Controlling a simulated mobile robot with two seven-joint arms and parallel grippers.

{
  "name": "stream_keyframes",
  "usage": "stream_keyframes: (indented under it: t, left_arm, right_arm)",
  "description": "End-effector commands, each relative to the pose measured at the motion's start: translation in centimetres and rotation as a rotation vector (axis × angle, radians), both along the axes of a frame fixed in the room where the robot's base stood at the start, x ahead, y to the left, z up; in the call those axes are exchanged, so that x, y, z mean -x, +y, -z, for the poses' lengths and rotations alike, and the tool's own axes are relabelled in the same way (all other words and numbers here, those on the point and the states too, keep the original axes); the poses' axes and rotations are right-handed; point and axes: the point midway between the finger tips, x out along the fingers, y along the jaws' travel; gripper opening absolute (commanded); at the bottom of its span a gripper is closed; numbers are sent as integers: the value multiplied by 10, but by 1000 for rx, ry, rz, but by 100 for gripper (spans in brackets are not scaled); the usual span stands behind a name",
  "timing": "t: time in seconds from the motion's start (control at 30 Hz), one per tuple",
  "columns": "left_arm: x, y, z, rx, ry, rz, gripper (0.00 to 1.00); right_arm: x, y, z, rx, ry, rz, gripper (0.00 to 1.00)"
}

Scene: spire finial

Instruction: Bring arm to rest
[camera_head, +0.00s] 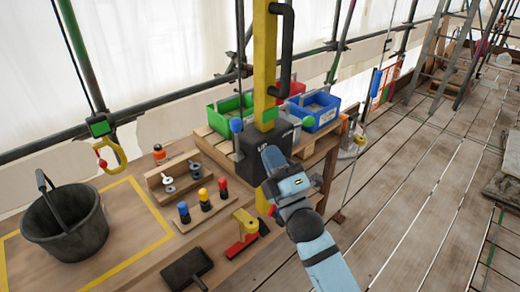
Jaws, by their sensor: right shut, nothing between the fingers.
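My right arm comes in from the lower right, light blue with dark bands. My right gripper (271,158) is at the end of it, shut and empty, in front of the dark block at the foot of the yellow post (264,70). I cannot tell whether it touches the block. The fingertips are small and hard to make out. My left gripper is not in view.
The wooden bench holds a black bucket (65,228), a rack with metal eye pieces (172,178), several coloured pegs (205,200), a red and yellow tool (243,235) and a black scoop (187,269). Green (229,112) and blue (318,112) bins stand behind. Plank floor at right is mostly clear.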

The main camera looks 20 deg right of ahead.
Motion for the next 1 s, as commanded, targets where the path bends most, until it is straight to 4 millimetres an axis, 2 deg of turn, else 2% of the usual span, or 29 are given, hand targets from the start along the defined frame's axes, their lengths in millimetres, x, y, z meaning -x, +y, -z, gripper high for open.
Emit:
stream_keyframes:
  t: [0.2, 0.63, 0.73, 0.77, 0.87, 0.97, 1.0]
  left_arm:
    - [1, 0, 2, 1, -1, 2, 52]
    - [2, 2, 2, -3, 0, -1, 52]
    - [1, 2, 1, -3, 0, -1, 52]
    - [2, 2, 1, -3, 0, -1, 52]
    - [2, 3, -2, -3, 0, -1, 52]
    - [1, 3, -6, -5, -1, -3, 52]
    - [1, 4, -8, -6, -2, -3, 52]
  right_arm:
    - [12, -2, 0, -1, 0, -1, 0]
    - [12, -2, -1, -1, 0, -1, 0]
    - [12, -1, 6, -15, 22, -13, 0]
    - [13, -1, 12, -30, 42, -25, 0]
    - [18, 3, 50, -136, 177, -99, 0]
    - [35, 8, 113, -328, 397, -192, 0]
    - [46, 11, 142, -421, 498, -223, 0]
